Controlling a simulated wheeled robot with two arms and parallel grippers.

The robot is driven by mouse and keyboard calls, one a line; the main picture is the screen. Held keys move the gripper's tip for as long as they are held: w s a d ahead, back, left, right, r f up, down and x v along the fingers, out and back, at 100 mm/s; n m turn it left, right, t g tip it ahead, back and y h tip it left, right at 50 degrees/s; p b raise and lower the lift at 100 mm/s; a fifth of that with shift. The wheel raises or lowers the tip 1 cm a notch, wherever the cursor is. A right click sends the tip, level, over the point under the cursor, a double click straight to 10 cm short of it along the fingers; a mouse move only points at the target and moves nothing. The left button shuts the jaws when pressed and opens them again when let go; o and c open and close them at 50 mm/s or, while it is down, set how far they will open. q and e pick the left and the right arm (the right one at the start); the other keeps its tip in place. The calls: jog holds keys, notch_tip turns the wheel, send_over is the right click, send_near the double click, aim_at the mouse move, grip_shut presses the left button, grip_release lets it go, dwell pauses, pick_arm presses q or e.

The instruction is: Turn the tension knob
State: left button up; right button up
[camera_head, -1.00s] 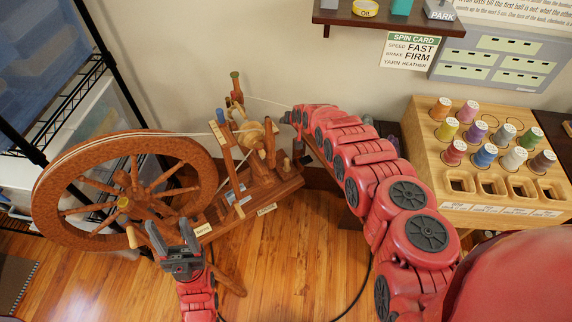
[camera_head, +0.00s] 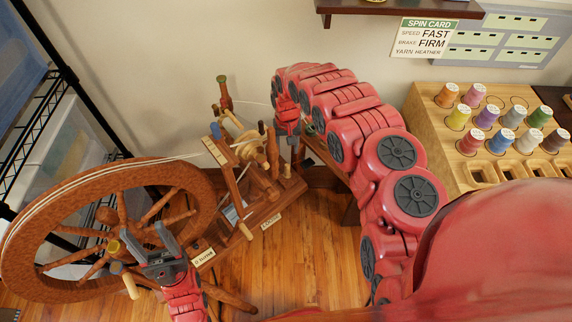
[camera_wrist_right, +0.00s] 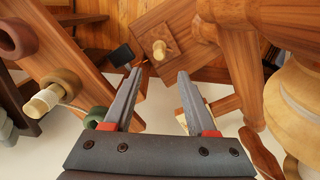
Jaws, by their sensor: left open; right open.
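The wooden spinning wheel (camera_head: 108,215) stands at left in the head view. Small pegs and knobs sit on its frame; I cannot tell for certain which is the tension knob. A pale wooden knob (camera_head: 245,231) sticks out at the front of the frame, near a small label. In the right wrist view a pale knob (camera_wrist_right: 160,50) on a wooden block lies just beyond my fingertips, apart from them. My right gripper (camera_wrist_right: 160,84) is open and empty, pointing down over the frame. My left gripper (camera_head: 143,234) is open and empty, in front of the wheel's spokes.
A spool rack (camera_head: 436,130) with coloured spools stands at right. A spin card (camera_head: 424,37) hangs on the wall, reading fast and firm. A black wire shelf (camera_head: 75,90) borders the left side. Wooden posts (camera_wrist_right: 240,60) rise close beside my right fingers. Floor is clear in front.

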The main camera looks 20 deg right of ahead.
aim_at(287, 165)
notch_tip(287, 165, down, 6)
jog(key=shift+s+r+b, duration=0.1)
jog(key=shift+b, duration=0.25)
notch_tip(287, 165, down, 4)
jog(key=shift+f+b, duration=0.15)
jog(key=shift+b, duration=1.05)
jog(key=shift+f, duration=0.35)
grip_shut()
